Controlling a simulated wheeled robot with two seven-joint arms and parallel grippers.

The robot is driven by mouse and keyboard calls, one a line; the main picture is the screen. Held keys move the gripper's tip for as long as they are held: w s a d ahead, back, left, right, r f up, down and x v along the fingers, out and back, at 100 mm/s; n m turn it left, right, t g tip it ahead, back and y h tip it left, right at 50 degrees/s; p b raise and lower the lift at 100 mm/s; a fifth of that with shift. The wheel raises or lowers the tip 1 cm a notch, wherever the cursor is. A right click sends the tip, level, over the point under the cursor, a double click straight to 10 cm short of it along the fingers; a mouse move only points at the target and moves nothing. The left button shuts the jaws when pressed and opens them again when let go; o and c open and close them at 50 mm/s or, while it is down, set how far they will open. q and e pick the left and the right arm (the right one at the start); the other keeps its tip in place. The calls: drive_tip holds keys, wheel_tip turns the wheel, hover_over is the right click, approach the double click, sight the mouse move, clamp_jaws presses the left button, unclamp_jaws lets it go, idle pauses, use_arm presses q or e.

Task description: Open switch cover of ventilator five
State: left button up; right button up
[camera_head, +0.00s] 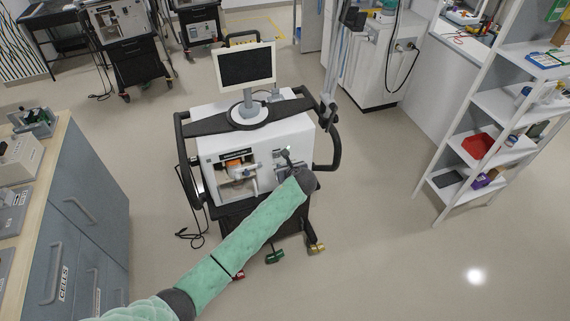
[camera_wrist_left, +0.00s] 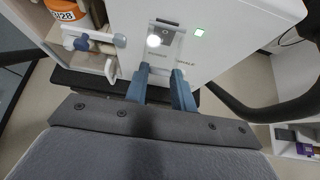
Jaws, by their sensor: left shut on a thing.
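The ventilator (camera_head: 218,146), a white box with a dark monitor on top, stands mid-picture in the head view; its name label is too small to read. My left gripper (camera_head: 289,160) is at the right part of its front, partly hidden by my wrist. In the left wrist view the switch cover (camera_wrist_left: 165,40) is a pale grey plate on the white front, with a bright spot on it. My left gripper (camera_wrist_left: 161,75) has its two blue fingers at the cover's lower edge, shut on it with a narrow gap between the fingers. My right gripper is not in view.
An orange canister (camera_wrist_left: 66,10) and a pale valve with blue knobs (camera_wrist_left: 90,42) sit in the recess left of the cover. Black bumper handles (camera_head: 333,150) flank the ventilator. A grey cabinet (camera_head: 85,225) stands left, a white shelf (camera_head: 470,180) right.

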sight(283, 164)
use_arm(q)
drive_tip(key=shift+w+r+g+h+p, duration=0.15)
drive_tip(key=shift+r+g+h+p, duration=0.15)
drive_tip(key=shift+r+g+p, duration=0.75)
drive_tip(key=shift+w+a+r+g+h+p, duration=0.1)
drive_tip(key=shift+w+r+g+h+p, duration=0.05)
drive_tip(key=shift+r+g+h+p, duration=0.3)
drive_tip(key=r+g, duration=0.1)
drive_tip(key=w+g+h, duration=0.1)
drive_tip(key=g, duration=0.1)
drive_tip(key=shift+a+r, duration=0.15)
drive_tip(key=shift+r, duration=0.25)
drive_tip(key=shift+w+a+r+g, duration=0.15)
drive_tip(key=shift+r+g, duration=0.15)
drive_tip(key=shift+g, duration=0.6)
drive_tip(key=o, duration=1)
